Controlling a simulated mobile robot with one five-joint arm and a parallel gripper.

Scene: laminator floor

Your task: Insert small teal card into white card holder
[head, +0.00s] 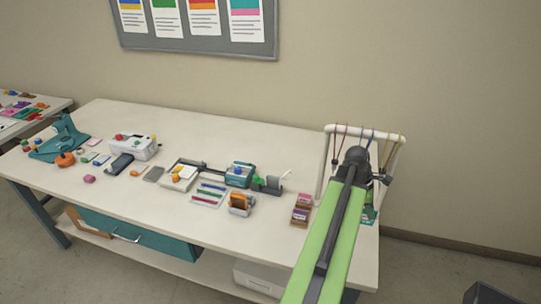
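My green arm reaches up from the bottom right over the right end of the table, ending at a dark joint. My gripper's fingers are not visible; the arm hides what lies behind it. A small teal item (370,214) shows at the arm's right side near the table's right end; it is partly covered, and I cannot tell whether it is the teal card. Two small boxes with pink and purple fronts (301,209) stand just left of the arm. I cannot make out a white card holder for certain.
A white frame with coloured cords (366,129) stands behind my arm. The white table (230,225) also bears an orange dispenser (240,204), a tray of pens (209,194), a teal device (239,175) and a white machine (139,147). Its front strip is mostly clear.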

